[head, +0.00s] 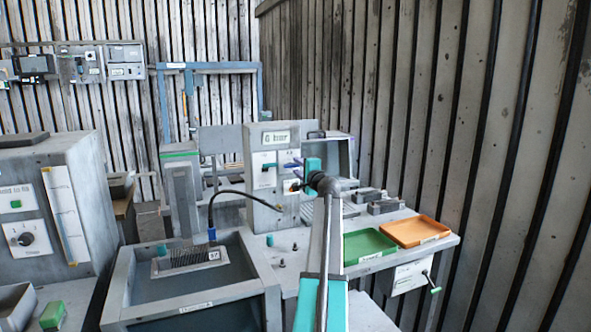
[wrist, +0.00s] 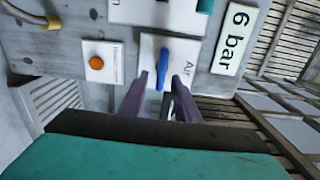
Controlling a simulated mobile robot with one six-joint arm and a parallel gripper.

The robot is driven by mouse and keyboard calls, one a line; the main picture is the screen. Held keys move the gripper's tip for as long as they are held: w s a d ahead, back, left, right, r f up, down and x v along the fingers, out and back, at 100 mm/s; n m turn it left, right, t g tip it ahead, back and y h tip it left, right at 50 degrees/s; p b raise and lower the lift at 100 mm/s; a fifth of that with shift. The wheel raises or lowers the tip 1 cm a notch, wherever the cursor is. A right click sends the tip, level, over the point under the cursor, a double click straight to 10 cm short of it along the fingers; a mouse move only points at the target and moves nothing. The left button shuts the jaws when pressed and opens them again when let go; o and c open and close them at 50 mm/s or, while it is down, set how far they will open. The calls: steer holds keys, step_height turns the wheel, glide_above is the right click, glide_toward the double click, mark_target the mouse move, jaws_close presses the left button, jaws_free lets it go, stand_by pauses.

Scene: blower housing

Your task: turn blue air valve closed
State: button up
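The blue air valve handle (wrist: 164,62) is on a white plate marked "Air" (wrist: 184,70) on the grey panel. In the wrist view it runs nearly upright in the picture. My gripper (wrist: 160,90) is open, with one purple finger to either side of the handle's near end. I cannot tell whether either finger touches it. In the head view my gripper (head: 294,165) is at the panel's right-hand plate and largely hides the blue handle there.
An orange button (wrist: 96,62) sits beside the air plate, and a "6 bar" label (wrist: 234,38) on its other side. The left-hand plate (head: 264,177) carries another handle. A green tray (head: 368,246) and an orange tray (head: 416,231) lie on the bench.

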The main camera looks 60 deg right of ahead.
steer(key=b+v, duration=0.2)
steer(key=v, duration=1.1)
steer(key=shift+s+a, duration=0.25)
steer(key=shift+s, duration=0.1)
steer(key=shift+r, duration=0.1)
stand_by(0.3)
